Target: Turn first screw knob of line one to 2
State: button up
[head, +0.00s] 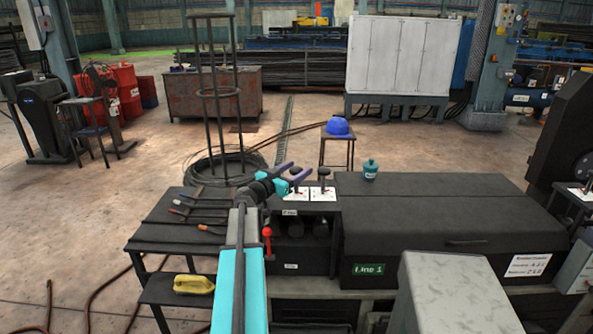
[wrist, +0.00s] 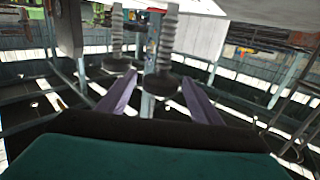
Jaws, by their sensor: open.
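In the head view, the black cabinet with the green "Line 1" sign (head: 368,269) has two dark screw knobs on its left part, the left knob (head: 296,171) and the right knob (head: 323,172). White scale plates (head: 322,194) lie below them; their marks are too small to read. My gripper (head: 293,172) is open, its purple fingers at the left knob. In the wrist view, my gripper (wrist: 158,84) has one dark round knob (wrist: 162,83) between its fingers, with no clear contact. Another knob (wrist: 117,63) is near the left fingertip. Both have ribbed grey stems.
A small teal pot (head: 370,168) stands on the cabinet top. A red-handled lever (head: 267,240) is close to my arm. A side table with tools (head: 185,207) is at left, and a stool with a blue helmet (head: 338,127) is behind. The cabinet top at right is mostly clear.

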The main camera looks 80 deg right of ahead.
jog(key=c, duration=1.1)
jog(key=shift+o, duration=0.2)
